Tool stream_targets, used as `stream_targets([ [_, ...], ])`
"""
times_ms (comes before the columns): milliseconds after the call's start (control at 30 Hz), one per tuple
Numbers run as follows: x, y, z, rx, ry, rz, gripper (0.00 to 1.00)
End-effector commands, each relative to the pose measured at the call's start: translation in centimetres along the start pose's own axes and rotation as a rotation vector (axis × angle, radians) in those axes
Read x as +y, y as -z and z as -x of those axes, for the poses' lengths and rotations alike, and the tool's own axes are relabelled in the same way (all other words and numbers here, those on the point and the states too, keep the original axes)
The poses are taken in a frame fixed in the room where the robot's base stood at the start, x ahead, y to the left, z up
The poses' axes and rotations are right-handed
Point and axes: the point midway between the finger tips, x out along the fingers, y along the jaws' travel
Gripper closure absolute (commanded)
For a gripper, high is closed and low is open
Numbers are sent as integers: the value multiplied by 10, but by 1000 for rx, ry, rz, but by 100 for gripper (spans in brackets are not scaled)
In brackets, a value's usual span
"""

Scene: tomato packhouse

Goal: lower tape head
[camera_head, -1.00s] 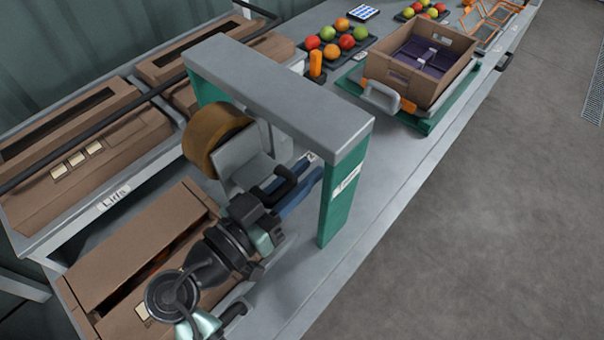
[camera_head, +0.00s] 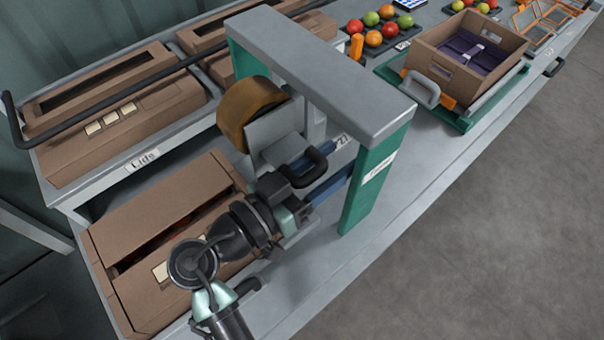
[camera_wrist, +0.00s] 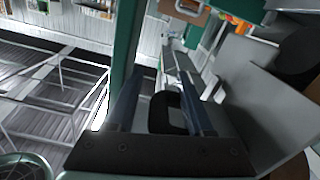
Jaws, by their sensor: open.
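The tape head is a grey block with a brown tape roll (camera_head: 253,112) and a black loop handle (camera_head: 312,168), under a grey-topped gantry with green posts (camera_head: 372,185). My gripper (camera_head: 340,160) is open, with its two blue fingers at the handle. In the wrist view the black handle (camera_wrist: 167,112) shows between the spread fingers of my gripper (camera_wrist: 160,75). Whether a finger touches it I cannot tell. The grey block of the tape head (camera_wrist: 240,100) fills the right of the wrist view. My wrist hides part of the area beneath the head.
A brown carton (camera_head: 165,215) with a narrow gap in its top lies at lower left. Behind it, a shelf marked "Lids" (camera_head: 145,161) holds flat brown lids and a black rail. An open crate (camera_head: 468,55) and a tray of tomatoes (camera_head: 378,30) are farther along the bench. The floor at right is clear.

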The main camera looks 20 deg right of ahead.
Motion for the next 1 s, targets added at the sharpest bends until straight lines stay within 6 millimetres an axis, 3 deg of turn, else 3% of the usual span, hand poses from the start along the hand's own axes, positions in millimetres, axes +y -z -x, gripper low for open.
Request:
stream_targets([
  [233, -1, -1, 21, 2, 3, -1, 48],
  [500, -2, -2, 81, 1, 6, -1, 48],
  [700, -1, -1, 115, -1, 3, 0, 48],
  [1000, 0, 0, 130, -1, 1, 1, 48],
])
